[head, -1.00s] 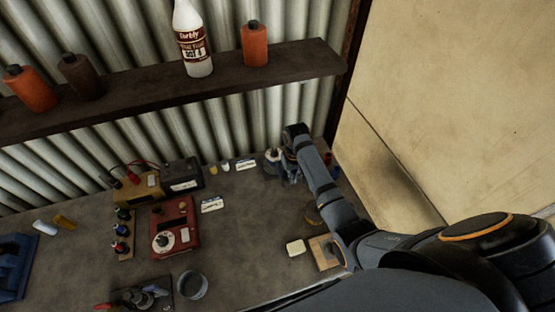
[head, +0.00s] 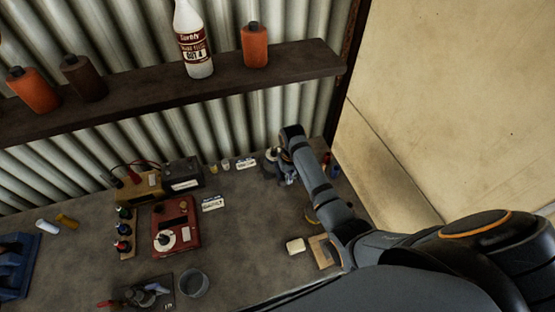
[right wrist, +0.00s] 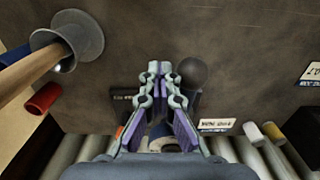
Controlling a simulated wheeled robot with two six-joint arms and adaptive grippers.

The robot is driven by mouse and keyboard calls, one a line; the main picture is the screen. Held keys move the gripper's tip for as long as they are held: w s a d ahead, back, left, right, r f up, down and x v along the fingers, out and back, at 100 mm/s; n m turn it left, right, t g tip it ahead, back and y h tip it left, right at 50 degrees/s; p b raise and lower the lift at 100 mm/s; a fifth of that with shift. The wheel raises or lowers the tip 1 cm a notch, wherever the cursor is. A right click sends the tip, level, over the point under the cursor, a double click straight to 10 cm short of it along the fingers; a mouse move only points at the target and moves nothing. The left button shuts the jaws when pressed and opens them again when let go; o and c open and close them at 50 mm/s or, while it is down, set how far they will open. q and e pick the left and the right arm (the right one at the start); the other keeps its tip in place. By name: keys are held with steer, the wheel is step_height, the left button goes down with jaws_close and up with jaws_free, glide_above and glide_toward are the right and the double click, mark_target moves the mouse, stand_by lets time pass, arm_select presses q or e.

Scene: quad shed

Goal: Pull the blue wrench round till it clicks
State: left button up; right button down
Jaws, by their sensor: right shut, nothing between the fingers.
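My right gripper (head: 288,179) is low over the back right of the bench, partly hidden by its own arm. In the right wrist view its fingers (right wrist: 159,72) are closed together with nothing between them. A dark round-ended piece (right wrist: 192,73) is close beside the fingertips, and a dark bar (right wrist: 124,97) shows on their other side. I cannot tell whether either belongs to the blue wrench. No blue wrench can be made out clearly; the gripper and arm cover part of that spot. My left gripper is not in view.
A red box with a dial (head: 174,227) and a battery (head: 182,175) stand on the bench (head: 240,235). Red (right wrist: 43,98) and blue (right wrist: 14,57) cylinders lie near a wooden handle (right wrist: 28,74). A shelf (head: 130,104) with bottles runs above. The bench middle is fairly clear.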

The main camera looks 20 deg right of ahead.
mark_target(280, 179)
steer(key=shift+a, duration=0.7)
stand_by(0.4)
steer(key=shift+a, duration=0.6)
steer(key=shift+w+a, duration=0.1)
steer(key=shift+a, duration=0.4)
stand_by(0.5)
steer(key=shift+w+a, duration=0.1)
steer(key=shift+a, duration=0.2)
